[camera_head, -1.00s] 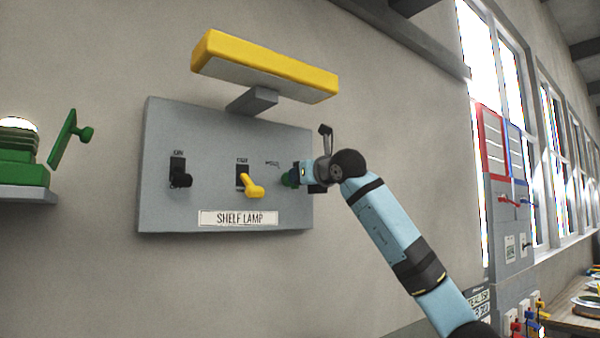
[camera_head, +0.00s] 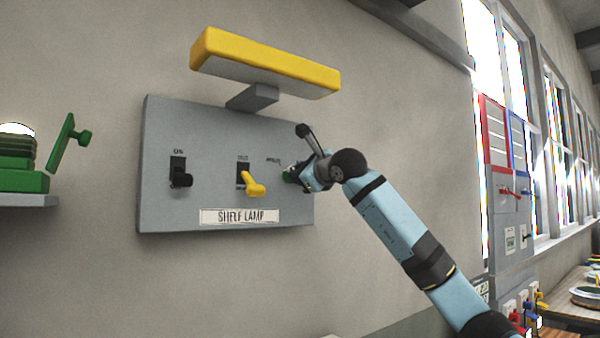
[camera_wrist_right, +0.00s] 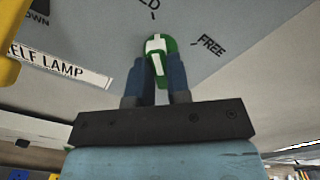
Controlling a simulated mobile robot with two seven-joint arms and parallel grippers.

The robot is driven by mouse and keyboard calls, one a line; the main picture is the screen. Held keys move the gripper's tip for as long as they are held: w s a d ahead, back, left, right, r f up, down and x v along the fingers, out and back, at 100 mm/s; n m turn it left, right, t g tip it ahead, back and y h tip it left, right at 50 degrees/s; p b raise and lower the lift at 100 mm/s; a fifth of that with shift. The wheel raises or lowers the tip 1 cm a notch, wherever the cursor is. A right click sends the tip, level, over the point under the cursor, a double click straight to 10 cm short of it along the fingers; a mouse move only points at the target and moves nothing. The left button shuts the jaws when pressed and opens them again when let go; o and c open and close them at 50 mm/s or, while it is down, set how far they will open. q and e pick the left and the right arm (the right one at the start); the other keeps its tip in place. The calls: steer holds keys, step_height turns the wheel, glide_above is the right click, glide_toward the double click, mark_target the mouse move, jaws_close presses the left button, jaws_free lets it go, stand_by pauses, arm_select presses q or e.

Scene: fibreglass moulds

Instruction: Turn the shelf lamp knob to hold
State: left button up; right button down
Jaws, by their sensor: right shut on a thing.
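The grey shelf lamp panel (camera_head: 220,130) hangs on the wall with a "SHELF LAMP" label (camera_head: 240,216). My right gripper (camera_head: 292,175) is at the panel's right side, shut on a green knob (camera_head: 287,177) that it mostly hides in the head view. In the right wrist view, the two dark fingers (camera_wrist_right: 155,72) sit either side of the green knob (camera_wrist_right: 166,47). Its white pointer stripe points roughly up, towards a partly cut-off label ending in "LD" (camera_wrist_right: 147,4). The "FREE" label (camera_wrist_right: 210,46) lies to the right of the knob. My left gripper is not in view.
A black switch (camera_head: 180,179) and a yellow lever (camera_head: 254,187) are on the same panel, left of the knob. A yellow lamp (camera_head: 265,62) juts out above. A shelf with green items (camera_head: 25,182) is at the far left.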

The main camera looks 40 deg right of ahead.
stand_by(0.3)
steer(key=c, duration=1.1)
jaws_free()
steer(key=s+b, duration=0.1)
steer(key=s, duration=0.3)
steer(key=s+a+b, duration=0.1)
steer(key=s+b, duration=0.1)
steer(key=s, duration=0.3)
steer(key=s+b, duration=0.1)
steer(key=s, duration=0.3)
steer(key=shift+s+a, duration=0.25)
steer(key=shift+s, duration=0.15)
